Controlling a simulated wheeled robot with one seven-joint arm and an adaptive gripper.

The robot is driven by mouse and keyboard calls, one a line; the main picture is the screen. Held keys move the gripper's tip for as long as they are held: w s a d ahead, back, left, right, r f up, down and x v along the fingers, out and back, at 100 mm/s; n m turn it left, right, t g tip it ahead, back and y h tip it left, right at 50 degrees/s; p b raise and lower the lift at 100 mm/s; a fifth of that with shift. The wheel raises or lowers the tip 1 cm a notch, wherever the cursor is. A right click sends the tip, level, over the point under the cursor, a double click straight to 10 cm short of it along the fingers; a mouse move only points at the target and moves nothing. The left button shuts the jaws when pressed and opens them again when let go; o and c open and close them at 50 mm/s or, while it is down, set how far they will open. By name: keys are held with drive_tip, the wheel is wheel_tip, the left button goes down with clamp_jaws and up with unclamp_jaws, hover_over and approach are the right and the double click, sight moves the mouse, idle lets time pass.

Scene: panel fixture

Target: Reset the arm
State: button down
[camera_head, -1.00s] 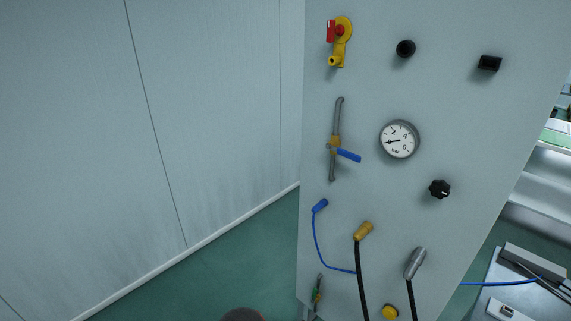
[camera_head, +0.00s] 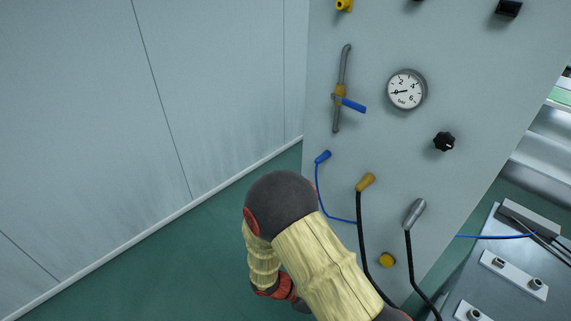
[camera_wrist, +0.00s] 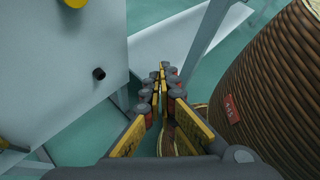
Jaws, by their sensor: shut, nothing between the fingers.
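My gripper (camera_wrist: 163,85) shows in the wrist view, its two yellow-and-black fingers closed together with nothing between them. It points down past the edge of a pale panel and a grey post, over green floor. It is apart from the large ribbed brown cylinder (camera_wrist: 278,85) at the right. In the head view my arm, in a beige ribbed cover with dark and red joints, is bent in front of the panel's lower left. My gripper is not visible in that view.
The grey panel (camera_head: 455,50) carries a gauge (camera_head: 406,90), a blue-handled valve (camera_head: 352,104), a black knob (camera_head: 444,141), and blue, yellow and grey cable plugs. A metal bench (camera_head: 500,265) stands at the right. The floor (camera_head: 165,275) by the left wall is clear.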

drive_tip(key=s+a+r+m+t+y, duration=0.2)
drive_tip(key=r+m+y, duration=0.5)
drive_tip(key=r, duration=0.7)
drive_tip(key=s+a+r+m+t+y, duration=0.1)
drive_tip(key=s+r+m+y, duration=0.3)
drive_tip(key=r+m, duration=0.8)
drive_tip(key=d+r+t+y+p, duration=0.1)
drive_tip(key=d+r+t, duration=0.3)
drive_tip(key=r, duration=0.7)
drive_tip(key=shift+s+d+r, duration=0.2)
drive_tip(key=shift+d+r, duration=0.05)
drive_tip(key=shift+r, duration=0.1)
